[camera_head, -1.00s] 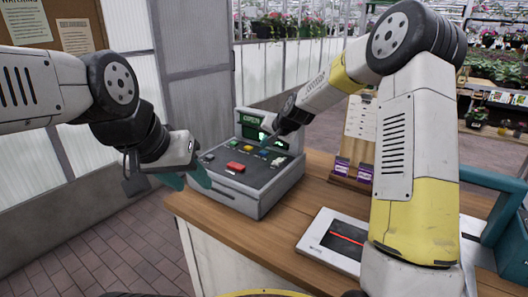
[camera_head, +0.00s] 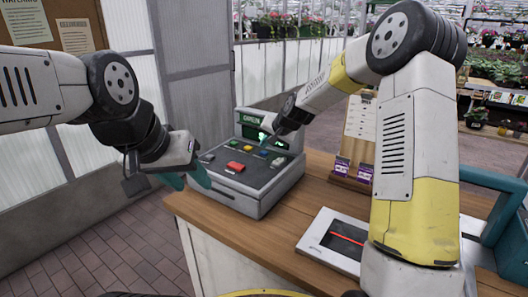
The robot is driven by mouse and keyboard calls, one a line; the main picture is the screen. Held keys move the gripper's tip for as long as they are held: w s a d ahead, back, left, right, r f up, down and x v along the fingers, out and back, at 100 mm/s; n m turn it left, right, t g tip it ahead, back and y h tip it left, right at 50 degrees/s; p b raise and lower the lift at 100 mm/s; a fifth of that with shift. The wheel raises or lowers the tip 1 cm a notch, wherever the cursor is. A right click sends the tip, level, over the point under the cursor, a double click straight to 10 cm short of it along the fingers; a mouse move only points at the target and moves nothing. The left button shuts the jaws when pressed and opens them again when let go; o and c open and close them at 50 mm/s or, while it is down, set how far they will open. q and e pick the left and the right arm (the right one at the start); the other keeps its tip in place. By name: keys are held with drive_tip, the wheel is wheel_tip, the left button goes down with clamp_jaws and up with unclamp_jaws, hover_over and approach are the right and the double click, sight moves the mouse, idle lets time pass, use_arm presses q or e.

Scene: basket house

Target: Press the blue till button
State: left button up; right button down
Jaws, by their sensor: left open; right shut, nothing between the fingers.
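The grey till (camera_head: 240,197) stands on the wooden counter, with a small green-lit screen (camera_head: 251,133) at its back. Its sloped top has a large red button (camera_head: 235,166), a yellow button (camera_head: 248,149) and other small keys. The small blue button (camera_head: 263,154) is right of the yellow one, near my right fingertips. My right gripper (camera_head: 266,146) is shut and empty, pointing down over the back of the button panel. I cannot tell whether it touches the blue button. My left gripper (camera_head: 187,180) is open and empty, left of the till.
The wooden counter (camera_head: 290,210) holds a white scanner pad (camera_head: 318,245) with a red line, and a wooden stand (camera_head: 357,130) with purple packets behind my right arm. Open floor lies left of the counter.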

sight(266, 153)
idle(0.8)
drive_tip(key=shift+f, duration=0.45)
drive_tip(key=shift+f, duration=0.45)
idle(0.6)
drive_tip(key=shift+r, duration=0.9)
drive_tip(key=shift+r, duration=2.5)
drive_tip(key=shift+s+r, duration=0.1)
